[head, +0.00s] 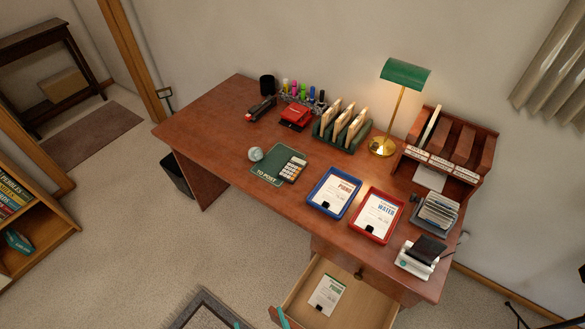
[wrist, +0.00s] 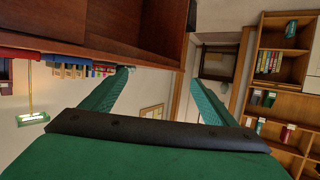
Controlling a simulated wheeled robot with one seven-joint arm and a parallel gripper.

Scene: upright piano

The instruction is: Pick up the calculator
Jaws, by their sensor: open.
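The calculator (head: 293,169) is a small dark device with light keys. It lies on the green "TO POST" mat (head: 264,172) near the front edge of the desk, beside a pale round object (head: 255,154). My gripper (wrist: 161,80) has two green fingers spread wide with nothing between them in the wrist view. In the head view only teal tips show at the bottom edge, near the open drawer, well away from the calculator. The calculator is not visible in the wrist view.
The desk (head: 220,130) carries a blue tray (head: 333,194), a red tray (head: 376,217), a file rack (head: 343,128) and a green lamp (head: 404,74). An open drawer (head: 350,300) juts out at the front with a paper inside.

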